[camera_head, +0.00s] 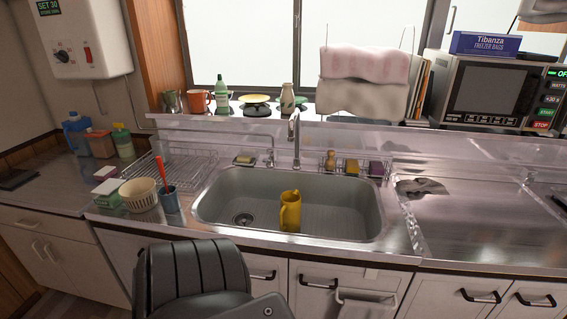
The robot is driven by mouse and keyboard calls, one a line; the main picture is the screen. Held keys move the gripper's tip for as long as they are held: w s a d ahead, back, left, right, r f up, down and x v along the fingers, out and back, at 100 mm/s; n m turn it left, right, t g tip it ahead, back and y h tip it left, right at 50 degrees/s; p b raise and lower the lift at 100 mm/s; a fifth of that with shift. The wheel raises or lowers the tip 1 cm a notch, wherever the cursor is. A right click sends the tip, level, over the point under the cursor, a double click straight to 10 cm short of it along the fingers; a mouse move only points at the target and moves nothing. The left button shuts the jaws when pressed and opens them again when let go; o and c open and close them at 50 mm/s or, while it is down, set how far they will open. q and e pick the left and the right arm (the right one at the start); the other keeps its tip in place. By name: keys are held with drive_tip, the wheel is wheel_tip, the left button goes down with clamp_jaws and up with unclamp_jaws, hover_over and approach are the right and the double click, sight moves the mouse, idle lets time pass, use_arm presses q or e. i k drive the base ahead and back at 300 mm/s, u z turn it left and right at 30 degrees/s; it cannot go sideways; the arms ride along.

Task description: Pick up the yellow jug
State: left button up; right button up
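The yellow jug (290,214) stands upright in the sink (340,212), near the front edge of the basin and a little right of its middle. Its handle side is at the top and right, though the details are small. The basin around the jug is empty, and the drain lies to its left. Neither my left nor my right gripper shows in this view.
The faucet (294,138) rises behind the basin. A wire dish rack (175,168), a cream basket (138,194) and a blue cup (169,200) stand to the left. Sponges and a brush sit behind the sink. The steel counter right of it is mostly clear, with a cloth (424,187).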

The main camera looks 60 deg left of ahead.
sight(289, 213)
drive_tip(key=u, duration=0.65)
drive_tip(key=i, duration=0.75)
drive_tip(key=u, duration=0.8)
